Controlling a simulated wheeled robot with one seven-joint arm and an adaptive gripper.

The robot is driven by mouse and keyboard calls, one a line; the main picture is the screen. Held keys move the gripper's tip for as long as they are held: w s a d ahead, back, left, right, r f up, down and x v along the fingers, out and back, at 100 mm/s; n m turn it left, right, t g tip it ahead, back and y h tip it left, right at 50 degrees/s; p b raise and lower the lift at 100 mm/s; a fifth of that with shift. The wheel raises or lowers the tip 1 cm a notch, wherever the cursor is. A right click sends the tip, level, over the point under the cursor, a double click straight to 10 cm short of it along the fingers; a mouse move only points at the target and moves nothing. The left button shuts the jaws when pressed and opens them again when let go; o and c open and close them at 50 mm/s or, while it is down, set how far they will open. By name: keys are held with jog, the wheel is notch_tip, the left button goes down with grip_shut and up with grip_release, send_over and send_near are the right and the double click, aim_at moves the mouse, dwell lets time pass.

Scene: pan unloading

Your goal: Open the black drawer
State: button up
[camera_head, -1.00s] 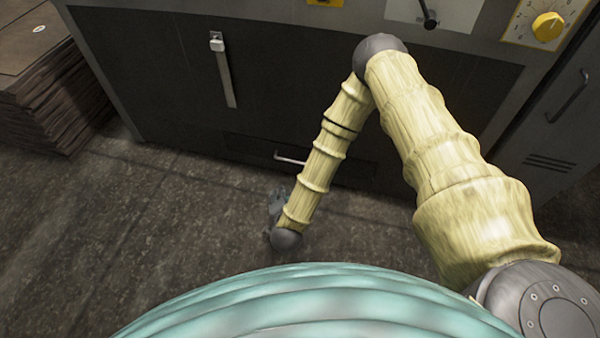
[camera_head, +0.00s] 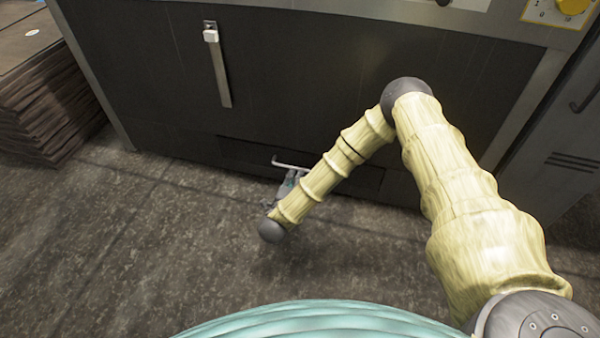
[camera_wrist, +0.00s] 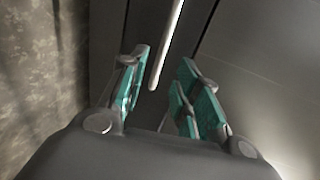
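The black drawer (camera_head: 233,150) is a low dark panel at the bottom of the large dark machine front. Its light metal bar handle (camera_head: 289,164) sticks out in front of it. My gripper (camera_head: 291,179) is just in front of and below the handle, partly hidden by my forearm. In the wrist view, my gripper (camera_wrist: 160,98) has its two teal-padded fingers apart. The end of the handle (camera_wrist: 167,50) shows between and just beyond the fingertips. No contact between the fingers and the handle is visible. The drawer appears closed.
A stack of brown sheets (camera_head: 50,100) stands on the floor at the left. A long vertical handle (camera_head: 219,70) is on the upper machine panel. A grey cabinet (camera_head: 555,150) stands at the right. The floor (camera_head: 150,240) in front is clear.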

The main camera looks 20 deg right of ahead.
aim_at(300, 169)
jog(key=shift+b+x, duration=1.4)
jog(key=shift+x, duration=2.1)
grip_shut()
